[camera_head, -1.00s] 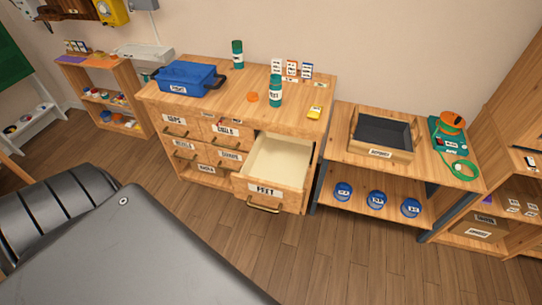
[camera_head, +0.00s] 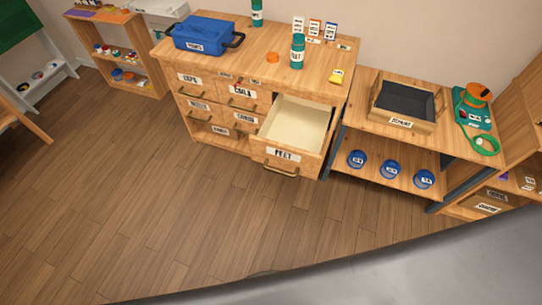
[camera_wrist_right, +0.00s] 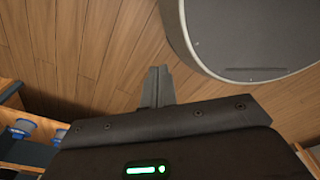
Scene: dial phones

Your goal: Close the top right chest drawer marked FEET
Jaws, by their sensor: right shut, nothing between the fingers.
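The drawer marked FEET (camera_head: 292,164) is pulled well out of the right side of the wooden chest (camera_head: 212,127) in the head view. Its pale inside looks empty, and its brass handle (camera_head: 281,173) faces the room. My right gripper (camera_wrist_right: 157,82) shows in the right wrist view, shut and empty, over the wooden floor. It is apart from the drawer, which I cannot make out in that view. My left gripper is not in view.
A blue bin (camera_head: 204,36), green bottles and a yellow item stand on the chest top. Right of the drawer is a low shelf table (camera_head: 354,109) with a dark-lined tray (camera_head: 405,101) and blue tubs below. The floor (camera_head: 160,200) before the chest is clear.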

